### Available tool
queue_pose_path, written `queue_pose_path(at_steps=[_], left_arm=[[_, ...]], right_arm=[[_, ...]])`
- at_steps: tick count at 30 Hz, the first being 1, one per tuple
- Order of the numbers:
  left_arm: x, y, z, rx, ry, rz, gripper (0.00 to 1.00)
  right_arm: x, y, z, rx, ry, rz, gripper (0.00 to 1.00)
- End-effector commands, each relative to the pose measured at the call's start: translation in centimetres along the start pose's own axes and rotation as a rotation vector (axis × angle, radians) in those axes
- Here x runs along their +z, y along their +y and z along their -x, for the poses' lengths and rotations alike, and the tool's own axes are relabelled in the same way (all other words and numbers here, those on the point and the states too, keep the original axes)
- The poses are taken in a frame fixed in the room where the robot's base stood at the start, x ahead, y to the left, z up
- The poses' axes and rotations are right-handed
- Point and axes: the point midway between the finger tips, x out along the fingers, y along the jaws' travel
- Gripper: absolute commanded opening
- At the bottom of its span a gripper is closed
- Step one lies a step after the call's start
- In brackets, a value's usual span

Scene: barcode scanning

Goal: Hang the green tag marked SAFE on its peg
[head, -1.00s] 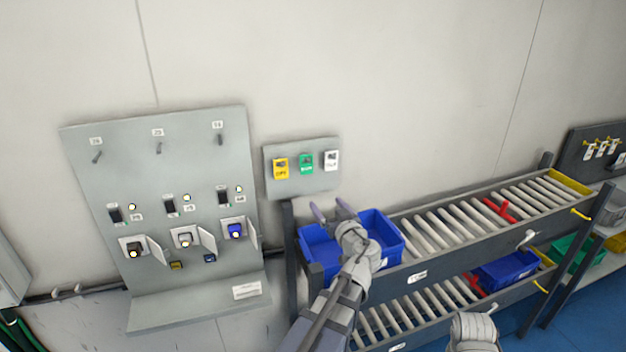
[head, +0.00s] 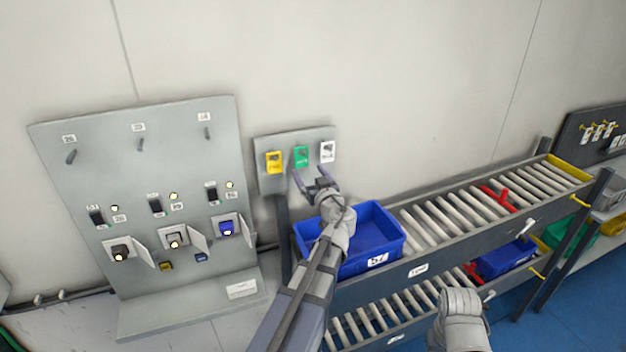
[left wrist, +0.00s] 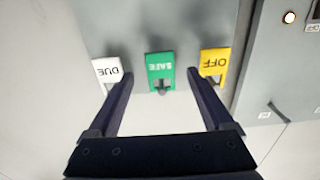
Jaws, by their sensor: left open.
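The green SAFE tag (head: 301,157) hangs on the small grey tag board (head: 267,183), between a yellow tag (head: 274,162) and a white tag (head: 327,151). In the left wrist view the SAFE tag (left wrist: 160,70) appears upside down, with the yellow OFF tag (left wrist: 214,63) on the right and the white DUE tag (left wrist: 107,70) on the left. My left gripper (head: 314,176) is open and empty, just below and in front of the SAFE tag, its fingers on either side of it in the wrist view and apart from it.
The large grey panel (head: 190,112) with switches and small open doors stands left of the tag board. A blue bin (head: 384,244) sits on the roller rack (head: 440,226) below and right of my left gripper. More tags hang on a dark board (head: 575,150) at far right.

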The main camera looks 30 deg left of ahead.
Motion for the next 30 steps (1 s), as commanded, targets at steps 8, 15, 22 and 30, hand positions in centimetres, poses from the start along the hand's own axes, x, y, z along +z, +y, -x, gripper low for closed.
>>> queue_pose_path(at_steps=[8,15,22,30], left_arm=[[0.0,0.1,-4.2,0.000,0.000,0.000,0.85],[0.0,0.1,-6.3,0.001,0.000,0.000,0.85],[0.0,0.0,-7.0,0.000,0.000,0.000,0.85],[0.0,0.0,-7.0,0.001,0.000,0.000,0.85]], right_arm=[[0.0,0.0,0.0,0.000,0.000,0.000,0.50],[0.0,0.0,0.0,0.000,0.000,0.000,0.50],[0.0,0.0,0.0,0.000,0.000,0.000,0.50],[0.0,0.0,0.0,0.000,0.000,0.000,0.50]])
